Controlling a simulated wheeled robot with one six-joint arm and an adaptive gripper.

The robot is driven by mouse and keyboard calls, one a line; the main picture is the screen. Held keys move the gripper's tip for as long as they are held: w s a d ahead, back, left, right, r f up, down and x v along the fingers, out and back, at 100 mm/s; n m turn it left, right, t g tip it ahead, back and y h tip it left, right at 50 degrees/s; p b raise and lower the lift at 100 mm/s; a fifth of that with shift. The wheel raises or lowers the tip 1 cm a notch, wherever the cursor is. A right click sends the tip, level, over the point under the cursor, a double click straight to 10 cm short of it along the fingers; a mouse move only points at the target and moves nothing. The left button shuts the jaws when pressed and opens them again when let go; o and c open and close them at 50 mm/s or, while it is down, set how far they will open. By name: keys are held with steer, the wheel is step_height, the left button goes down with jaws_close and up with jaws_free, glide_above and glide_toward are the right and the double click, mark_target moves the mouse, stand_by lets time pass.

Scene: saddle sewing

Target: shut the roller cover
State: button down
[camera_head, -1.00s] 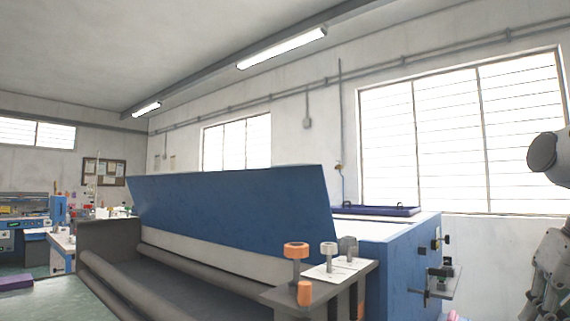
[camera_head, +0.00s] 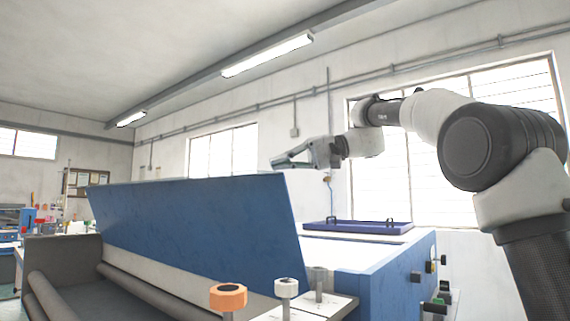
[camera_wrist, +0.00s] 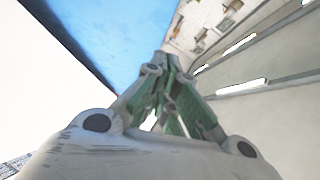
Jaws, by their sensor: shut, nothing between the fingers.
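The blue roller cover (camera_head: 200,222) stands raised and tilted on the machine, with the rollers (camera_head: 140,290) exposed below its front. My gripper (camera_head: 276,162) is in the air above and behind the cover's top edge, near its right end, pointing left. Its fingers are shut and hold nothing. In the wrist view, the cover (camera_wrist: 125,35) fills the upper middle, beyond the fingertips of my gripper (camera_wrist: 168,62). I cannot tell whether the fingertips touch the cover.
A blue tray (camera_head: 358,227) with handles lies on the machine's white top. Orange and white knobs (camera_head: 228,296) stand at the front right corner. Switches (camera_head: 430,267) stick out of the right side.

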steer(key=s+a+f, duration=0.3)
steer(key=a, duration=0.5)
steer(key=shift+s, duration=0.15)
